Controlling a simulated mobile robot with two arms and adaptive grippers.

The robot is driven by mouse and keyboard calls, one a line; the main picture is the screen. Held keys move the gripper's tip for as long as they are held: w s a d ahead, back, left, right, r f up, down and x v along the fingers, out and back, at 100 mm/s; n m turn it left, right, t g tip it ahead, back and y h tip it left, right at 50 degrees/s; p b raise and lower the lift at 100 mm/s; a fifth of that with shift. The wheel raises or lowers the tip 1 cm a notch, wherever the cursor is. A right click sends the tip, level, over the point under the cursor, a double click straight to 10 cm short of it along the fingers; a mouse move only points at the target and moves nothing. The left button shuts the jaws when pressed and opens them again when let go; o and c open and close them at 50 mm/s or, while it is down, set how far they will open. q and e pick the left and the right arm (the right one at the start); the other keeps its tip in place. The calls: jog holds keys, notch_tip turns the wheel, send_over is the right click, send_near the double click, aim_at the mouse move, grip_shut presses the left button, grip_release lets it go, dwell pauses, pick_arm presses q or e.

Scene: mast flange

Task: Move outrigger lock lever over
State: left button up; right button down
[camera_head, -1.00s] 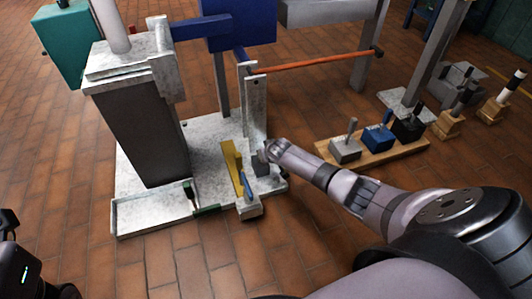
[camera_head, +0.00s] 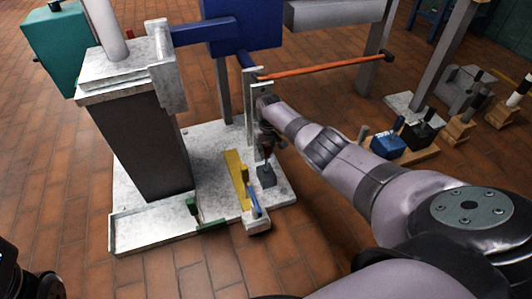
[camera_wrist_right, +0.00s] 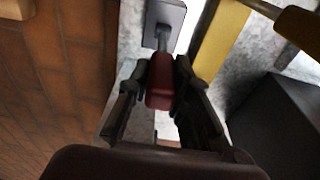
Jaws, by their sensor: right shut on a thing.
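A lever with a dark red grip (camera_wrist_right: 160,82) stands on a small grey block (camera_head: 266,176) at the right part of the white base plate (camera_head: 275,196). In the wrist view its metal shaft (camera_wrist_right: 164,38) runs from the grip to the grey block. My right gripper (camera_wrist_right: 160,72) has its fingers on both sides of the red grip and is shut on it. In the head view the right gripper (camera_head: 267,146) points down above the block and partly hides the lever. A dark part of my left arm shows at the lower left edge; its fingers cannot be made out.
An upright white post (camera_head: 252,125) rises behind. An orange bar (camera_head: 325,68) crosses above.

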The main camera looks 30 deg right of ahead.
jog(key=shift+w, duration=0.25)
jog(key=c, duration=1.4)
grip_release()
jog(key=shift+c, duration=0.2)
jog(key=r, duration=0.4)
jog(key=s+r, duration=0.1)
jog(key=r, duration=0.7)
jog(key=shift+s+a, duration=0.15)
jog(key=shift+s, duration=0.1)
jog(key=shift+f, duration=0.1)
